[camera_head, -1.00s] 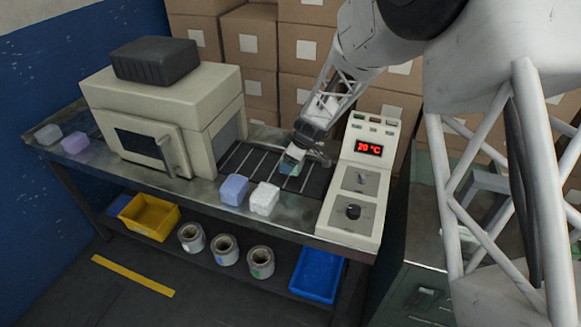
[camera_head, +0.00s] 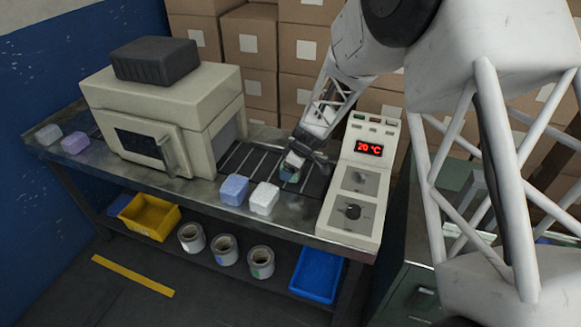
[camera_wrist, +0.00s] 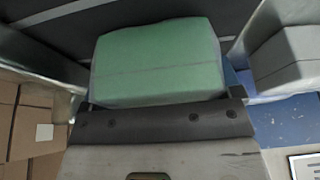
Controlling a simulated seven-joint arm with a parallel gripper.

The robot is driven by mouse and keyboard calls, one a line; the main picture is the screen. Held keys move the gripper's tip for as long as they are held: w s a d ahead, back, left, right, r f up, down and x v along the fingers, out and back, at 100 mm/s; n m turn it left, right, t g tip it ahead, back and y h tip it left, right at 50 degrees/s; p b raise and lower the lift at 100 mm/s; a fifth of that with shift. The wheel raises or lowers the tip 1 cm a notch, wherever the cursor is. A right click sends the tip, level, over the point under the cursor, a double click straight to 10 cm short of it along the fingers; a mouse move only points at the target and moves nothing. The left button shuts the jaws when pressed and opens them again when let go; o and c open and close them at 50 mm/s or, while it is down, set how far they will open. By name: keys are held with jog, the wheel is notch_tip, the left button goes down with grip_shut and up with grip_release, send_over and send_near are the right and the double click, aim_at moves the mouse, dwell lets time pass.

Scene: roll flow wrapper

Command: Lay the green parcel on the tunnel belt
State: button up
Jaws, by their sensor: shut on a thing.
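The green parcel (camera_wrist: 158,62) fills the upper middle of the wrist view. In the head view it shows as a small green patch (camera_head: 289,174) under my gripper (camera_head: 299,165). My gripper is shut on the parcel, with a finger on either side of it in the wrist view. The tunnel belt (camera_head: 247,160) is a dark bed with pale cross bars, running into the cream tunnel (camera_head: 187,113). The parcel is at the right part of this belt. I cannot tell whether it touches the belt.
A blue parcel (camera_head: 234,189) and a white parcel (camera_head: 264,198) sit on the bench's front strip, close to my gripper. The control panel (camera_head: 357,185) with a red display stands just right. More parcels (camera_head: 75,143) lie at the far left. Stacked cartons (camera_head: 250,35) stand behind.

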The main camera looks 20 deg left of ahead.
jog(key=shift+f, duration=0.1)
jog(key=o, duration=0.9)
jog(key=shift+v, duration=6.15)
